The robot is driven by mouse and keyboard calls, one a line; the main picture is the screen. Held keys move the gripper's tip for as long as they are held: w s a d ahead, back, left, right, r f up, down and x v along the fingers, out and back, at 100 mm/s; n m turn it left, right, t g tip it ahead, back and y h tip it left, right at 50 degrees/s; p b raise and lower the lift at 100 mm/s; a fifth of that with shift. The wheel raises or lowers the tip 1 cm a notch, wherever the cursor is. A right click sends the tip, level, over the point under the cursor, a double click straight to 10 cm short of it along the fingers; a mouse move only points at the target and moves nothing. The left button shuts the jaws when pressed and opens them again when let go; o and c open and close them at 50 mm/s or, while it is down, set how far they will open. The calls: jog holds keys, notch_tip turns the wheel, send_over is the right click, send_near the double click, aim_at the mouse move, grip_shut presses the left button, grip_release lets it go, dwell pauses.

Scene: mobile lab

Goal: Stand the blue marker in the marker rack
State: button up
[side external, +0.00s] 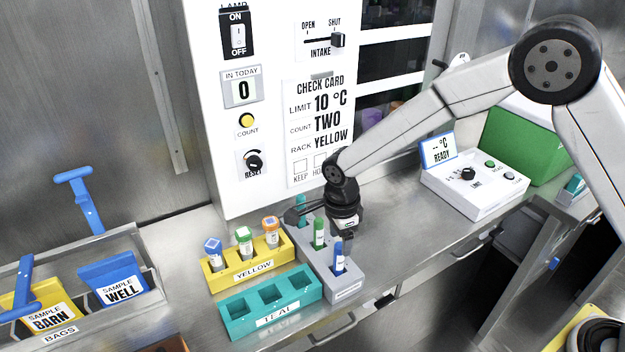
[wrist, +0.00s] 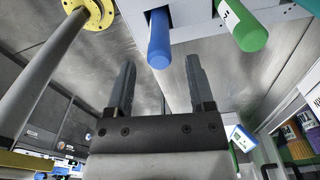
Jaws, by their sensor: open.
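The blue marker (side external: 339,256) stands upright in the front hole of the grey marker rack (side external: 347,287). It also shows in the wrist view (wrist: 159,42), its end towards me. A green marker (side external: 319,234) and a teal marker (side external: 301,206) stand behind it in the same rack; the green one shows in the wrist view (wrist: 243,25). My gripper (side external: 348,234) is above and just behind the blue marker. In the wrist view my gripper (wrist: 160,62) is open and empty, its fingers apart on either side of the blue marker's line, with no contact visible.
A yellow rack (side external: 252,271) holding several capped tubes and an empty teal rack (side external: 268,311) stand left of the grey rack. Bag bins (side external: 114,279) are at far left. A white control box (side external: 474,187) is at right. The bench edge runs close in front.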

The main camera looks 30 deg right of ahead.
notch_tip(320, 180, up, 7)
jog(key=shift+a+f, duration=0.1)
jog(key=shift+s, duration=0.1)
dwell(0.7)
jog(key=shift+s+d+n, duration=0.25)
jog(key=shift+d+n, duration=0.25)
jog(key=shift+d, duration=0.05)
jog(key=s+d+n+t, duration=0.2)
jog(key=s+d+n, duration=1.2)
jog(key=s+n, duration=0.2)
jog(key=shift+s+d+r+n+t, duration=0.15)
jog(key=shift+r+n+t, duration=0.15)
jog(key=shift+n, duration=1)
